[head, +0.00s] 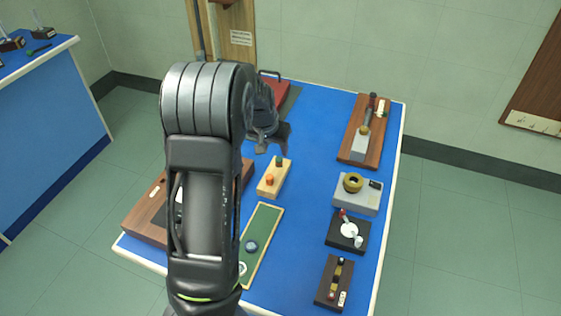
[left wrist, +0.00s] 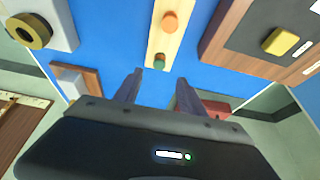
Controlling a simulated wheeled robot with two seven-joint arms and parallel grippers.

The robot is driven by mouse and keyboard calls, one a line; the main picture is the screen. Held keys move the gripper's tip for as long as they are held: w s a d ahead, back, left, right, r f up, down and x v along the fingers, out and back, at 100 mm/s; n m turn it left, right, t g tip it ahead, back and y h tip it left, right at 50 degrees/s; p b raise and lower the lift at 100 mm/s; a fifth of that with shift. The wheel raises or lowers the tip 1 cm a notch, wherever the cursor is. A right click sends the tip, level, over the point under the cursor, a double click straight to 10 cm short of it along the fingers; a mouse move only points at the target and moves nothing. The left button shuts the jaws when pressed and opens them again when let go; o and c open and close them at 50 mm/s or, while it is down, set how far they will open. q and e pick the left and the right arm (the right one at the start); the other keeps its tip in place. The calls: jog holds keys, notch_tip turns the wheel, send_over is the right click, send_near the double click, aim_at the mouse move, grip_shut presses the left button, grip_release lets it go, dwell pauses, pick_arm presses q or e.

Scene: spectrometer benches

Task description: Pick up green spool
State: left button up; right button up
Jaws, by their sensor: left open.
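The green spool (head: 279,160) stands on a light wooden block (head: 266,191), at the end nearer the back of the table. An orange spool (head: 270,179) stands on the same block. My left gripper (head: 273,146) is just above and behind the green spool in the head view. In the left wrist view the green spool (left wrist: 159,62) lies just beyond the two spread fingertips (left wrist: 159,79), roughly centred between them. The gripper is open and empty. My right gripper is not in view.
A green board (head: 265,228) with round pieces lies in front of the block. A grey block with a brass ring (head: 353,182) stands to the right. A red case (head: 273,91) is behind. Blue table top (head: 312,150) is clear between block and right-hand items.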

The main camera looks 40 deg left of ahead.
aim_at(279, 159)
pick_arm(q)
jog(key=shift+x, duration=1.3)
jog(key=p+x, duration=0.1)
jog(key=x, duration=0.4)
jog(key=shift+d+f, duration=0.1)
jog(key=shift+f, duration=0.1)
jog(key=shift+c, duration=0.5)
grip_shut()
